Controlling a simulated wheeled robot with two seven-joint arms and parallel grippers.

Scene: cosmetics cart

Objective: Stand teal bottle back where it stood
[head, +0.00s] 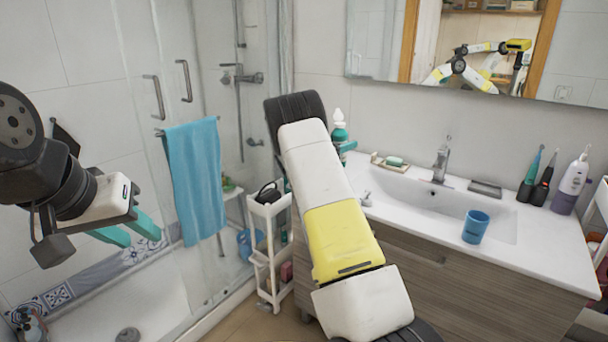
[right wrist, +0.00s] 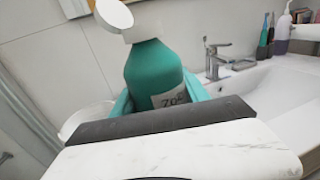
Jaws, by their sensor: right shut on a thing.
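The teal bottle (head: 339,131) with a white pump top shows in the head view behind my right forearm, near the left end of the washbasin counter. In the right wrist view the bottle (right wrist: 153,68) stands between the teal fingers of my right gripper (right wrist: 158,92), which is shut on it. It looks about upright, with a pale label low on its side. Its base is hidden, so I cannot tell whether it touches a surface. My left gripper (head: 130,229) is open and empty at the left, in front of the shower, far from the bottle.
A narrow white cart (head: 268,258) stands left of my right forearm. The white counter (head: 540,245) holds a soap dish (head: 391,164), a faucet (head: 441,163), a blue cup (head: 475,227) and several upright toothbrushes and bottles at the right. A blue towel (head: 193,180) hangs on the shower door.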

